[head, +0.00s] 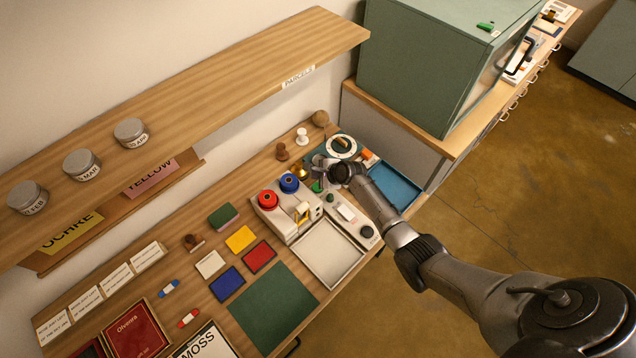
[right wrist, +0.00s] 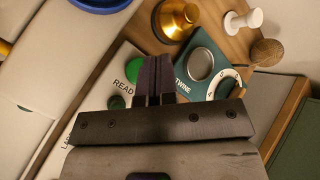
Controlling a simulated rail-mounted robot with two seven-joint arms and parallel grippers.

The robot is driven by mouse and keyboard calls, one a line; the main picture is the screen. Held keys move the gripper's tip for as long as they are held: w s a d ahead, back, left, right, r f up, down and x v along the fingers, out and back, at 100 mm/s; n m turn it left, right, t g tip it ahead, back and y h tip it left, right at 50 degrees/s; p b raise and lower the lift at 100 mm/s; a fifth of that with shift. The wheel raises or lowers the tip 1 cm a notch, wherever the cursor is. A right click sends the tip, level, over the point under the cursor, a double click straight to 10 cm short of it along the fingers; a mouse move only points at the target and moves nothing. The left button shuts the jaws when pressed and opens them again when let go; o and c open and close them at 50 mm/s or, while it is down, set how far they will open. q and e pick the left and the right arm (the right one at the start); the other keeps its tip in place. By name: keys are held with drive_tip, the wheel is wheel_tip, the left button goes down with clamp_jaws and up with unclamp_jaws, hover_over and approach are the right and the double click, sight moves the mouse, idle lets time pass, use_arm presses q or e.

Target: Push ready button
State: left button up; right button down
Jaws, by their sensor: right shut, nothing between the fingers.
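The ready button is a round green button (right wrist: 133,70) beside the letters "READ" on a pale panel (right wrist: 98,98); the rest of the word is hidden. In the head view the green button (head: 317,186) shows small beside my right gripper. My right gripper (head: 322,168) is shut and empty, low over the far end of the panel. In the right wrist view its fingers (right wrist: 155,75) are together just right of the button and overlap its edge. I cannot tell whether they touch it. My left gripper is not in view.
A darker green knob (right wrist: 117,102) sits near the button. A brass bell-shaped object (right wrist: 175,20) and a teal holder marked "TWINE" (right wrist: 207,62) stand close to the fingers. The white machine with red and blue spools (head: 285,208) is left of my arm.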

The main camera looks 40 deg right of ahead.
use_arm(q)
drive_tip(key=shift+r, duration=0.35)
use_arm(e)
drive_tip(key=shift+r, duration=0.35)
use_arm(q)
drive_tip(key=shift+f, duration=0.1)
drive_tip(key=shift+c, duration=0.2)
use_arm(e)
drive_tip(key=shift+f, duration=0.1)
